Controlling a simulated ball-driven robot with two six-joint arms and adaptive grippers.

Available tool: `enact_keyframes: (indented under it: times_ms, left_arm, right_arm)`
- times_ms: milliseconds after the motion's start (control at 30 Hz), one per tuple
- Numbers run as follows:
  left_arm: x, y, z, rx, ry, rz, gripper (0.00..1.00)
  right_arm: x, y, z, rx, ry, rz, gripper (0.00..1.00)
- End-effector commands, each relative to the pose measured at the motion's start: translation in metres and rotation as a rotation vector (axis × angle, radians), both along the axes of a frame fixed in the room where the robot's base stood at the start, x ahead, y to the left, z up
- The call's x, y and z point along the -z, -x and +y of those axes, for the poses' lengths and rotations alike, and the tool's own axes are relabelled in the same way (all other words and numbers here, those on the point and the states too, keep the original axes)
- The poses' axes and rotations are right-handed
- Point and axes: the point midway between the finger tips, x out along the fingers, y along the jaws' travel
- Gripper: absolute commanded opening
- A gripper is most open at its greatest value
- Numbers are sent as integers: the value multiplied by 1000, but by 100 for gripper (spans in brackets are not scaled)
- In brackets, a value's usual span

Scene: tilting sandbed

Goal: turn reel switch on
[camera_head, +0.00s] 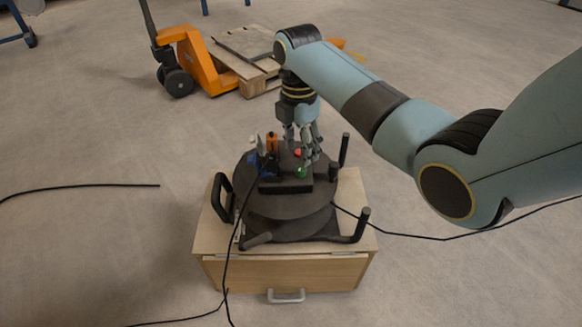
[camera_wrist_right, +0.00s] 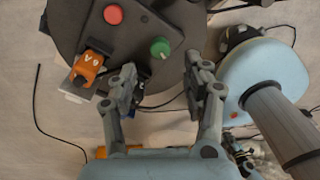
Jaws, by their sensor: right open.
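The cable reel (camera_head: 285,222) is a dark round drum on a light wooden cabinet. Its top carries a black control box (camera_head: 285,187) with a red button (camera_head: 297,153), a green knob (camera_head: 301,172) and an orange part (camera_head: 271,142). In the right wrist view the red button (camera_wrist_right: 114,14), green knob (camera_wrist_right: 160,47) and orange part (camera_wrist_right: 88,66) show clearly. Which one is the reel switch, I cannot tell. My right gripper (camera_wrist_right: 158,78) is open and empty, pointing down over the reel, with the green knob beyond its fingertips. No contact is visible. My left gripper is out of view.
The wooden cabinet (camera_head: 285,270) has a front handle. Handle posts (camera_head: 345,150) stand up around the reel. Black cables (camera_head: 228,250) run across the reel and floor. An orange pallet jack (camera_head: 205,65) and wooden pallet (camera_head: 258,72) stand behind. The floor at left is mostly clear.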

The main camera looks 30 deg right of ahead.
Motion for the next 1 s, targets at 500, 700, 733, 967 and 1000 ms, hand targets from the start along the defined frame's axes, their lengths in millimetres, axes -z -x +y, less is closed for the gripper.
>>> enact_keyframes:
  times_ms: [500,700,733,967,1000]
  left_arm:
    - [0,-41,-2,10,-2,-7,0]
    - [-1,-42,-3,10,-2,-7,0]
    - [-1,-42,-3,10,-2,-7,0]
    - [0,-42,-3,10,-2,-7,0]
    - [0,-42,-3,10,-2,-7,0]
  right_arm:
    - [57,2,0,1,0,-1,49]
    - [57,2,0,1,1,-2,49]
    - [57,2,0,1,1,-3,49]
    - [57,2,0,1,1,-3,23]
    - [57,2,0,1,1,-3,18]
